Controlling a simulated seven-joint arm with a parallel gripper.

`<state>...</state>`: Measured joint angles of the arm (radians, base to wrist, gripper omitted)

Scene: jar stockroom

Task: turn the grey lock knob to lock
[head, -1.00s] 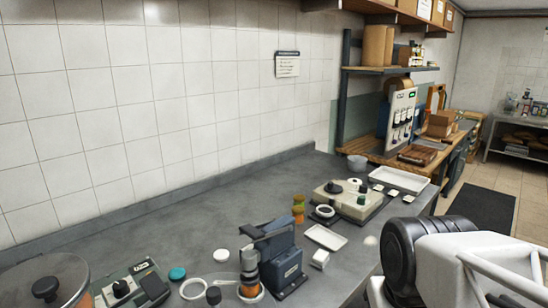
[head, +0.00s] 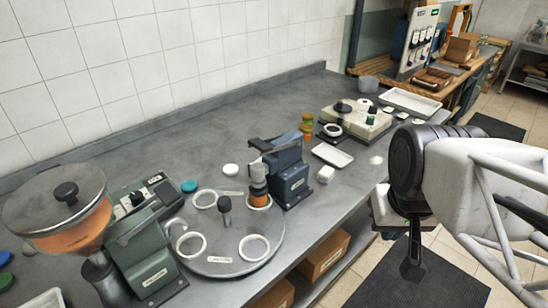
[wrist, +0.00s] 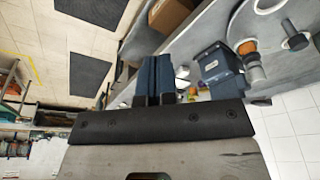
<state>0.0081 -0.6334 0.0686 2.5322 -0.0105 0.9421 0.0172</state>
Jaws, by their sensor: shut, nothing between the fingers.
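A dark grey knob on a short post (head: 224,204) stands upright at the middle of the round grey turntable (head: 215,266); I cannot tell for sure that it is the lock knob. A similar grey knob shows at the upper right of the wrist view (wrist: 294,38). My gripper (head: 411,270) hangs off the bench's front side, well right of the turntable and touching nothing. In the wrist view its two blue-grey fingers (wrist: 158,85) are together and empty.
A blue press (head: 289,172) stands at the turntable's right edge, with an orange-filled jar (head: 259,193) beside it. A green machine with an orange hopper (head: 146,250) stands left. Beige equipment (head: 356,121) and white trays sit farther right. The bench's back strip is clear.

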